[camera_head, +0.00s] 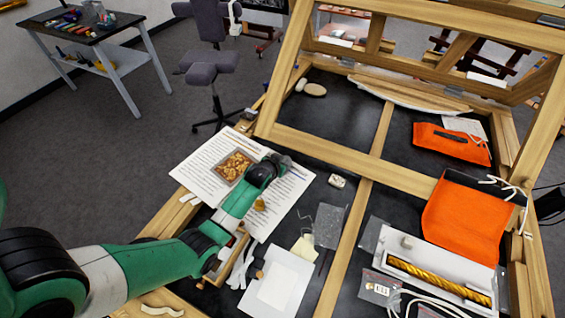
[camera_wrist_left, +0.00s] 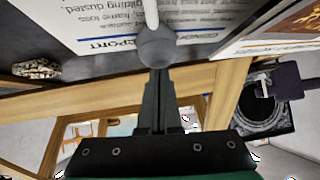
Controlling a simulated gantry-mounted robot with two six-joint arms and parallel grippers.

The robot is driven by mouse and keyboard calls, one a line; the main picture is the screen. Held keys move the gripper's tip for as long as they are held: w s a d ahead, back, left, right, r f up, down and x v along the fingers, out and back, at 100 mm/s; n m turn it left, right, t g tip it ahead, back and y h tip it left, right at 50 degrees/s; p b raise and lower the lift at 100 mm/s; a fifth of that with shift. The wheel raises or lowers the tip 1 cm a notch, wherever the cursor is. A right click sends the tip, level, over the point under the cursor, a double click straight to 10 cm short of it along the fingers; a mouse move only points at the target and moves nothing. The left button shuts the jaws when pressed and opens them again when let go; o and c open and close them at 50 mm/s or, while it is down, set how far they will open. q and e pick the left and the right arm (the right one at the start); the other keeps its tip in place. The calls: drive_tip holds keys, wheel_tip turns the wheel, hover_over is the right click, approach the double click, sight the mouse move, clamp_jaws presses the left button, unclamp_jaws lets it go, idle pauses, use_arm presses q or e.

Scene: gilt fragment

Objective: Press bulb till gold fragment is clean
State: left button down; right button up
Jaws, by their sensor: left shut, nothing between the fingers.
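My left gripper (camera_head: 281,162) is over the printed sheet in the head view. In the left wrist view the gripper (camera_wrist_left: 158,78) is shut, with nothing between its fingers. A round grey bulb (camera_wrist_left: 157,46) with a pale nozzle shows right at the fingertips; whether they touch it I cannot tell. A small mottled, crusted fragment (camera_head: 337,181) lies on the black surface, right of the gripper; it also shows in the left wrist view (camera_wrist_left: 37,68). A gold twisted piece (camera_head: 440,281) lies in a white box at the right. My right gripper is not in view.
The printed sheet (camera_head: 208,151) bears a brown picture. A wooden frame (camera_head: 372,150) rises behind and divides the surface. Orange cloth cases (camera_head: 467,218) lie to the right. Clear bags and small papers (camera_head: 278,286) lie in front. Dark surface is bare around the fragment.

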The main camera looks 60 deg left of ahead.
use_arm(q)
wheel_tip(320, 180, down, 2)
drive_tip(key=shift+f+b, duration=0.15)
drive_tip(key=shift+b, duration=0.65)
drive_tip(key=r+p, duration=0.5)
drive_tip(key=shift+s+d, duration=0.1)
drive_tip(key=shift+d, duration=0.2)
drive_tip(key=p+v, duration=0.4)
drive_tip(key=v, duration=0.5)
drive_tip(key=shift+s+d, duration=0.25)
